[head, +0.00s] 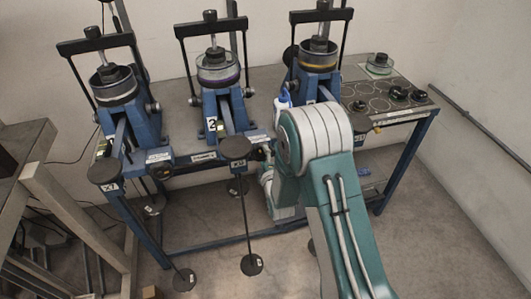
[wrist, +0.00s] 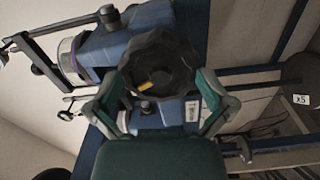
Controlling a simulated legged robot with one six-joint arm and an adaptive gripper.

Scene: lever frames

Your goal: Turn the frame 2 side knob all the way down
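Frame 2 (head: 213,103) is the middle blue lever frame, labelled "2", with a purple-ringed cell (head: 218,73) on top. In the wrist view, a large black lobed knob (wrist: 158,65) with a yellow mark fills the space between the two fingers of my gripper (wrist: 160,84). The purple-ringed cell (wrist: 70,60) at left there fits frame 2. The fingers lie on opposite sides of the knob, very near its rim; whether they press on it is unclear.
Blue frames stand left (head: 130,110) and right (head: 312,82) of frame 2 on the bench. Hanging weights, including a disc marked x5 (head: 234,148), stick out in front. A panel with black knobs (head: 385,95) is at right. Floor is free at the lower right.

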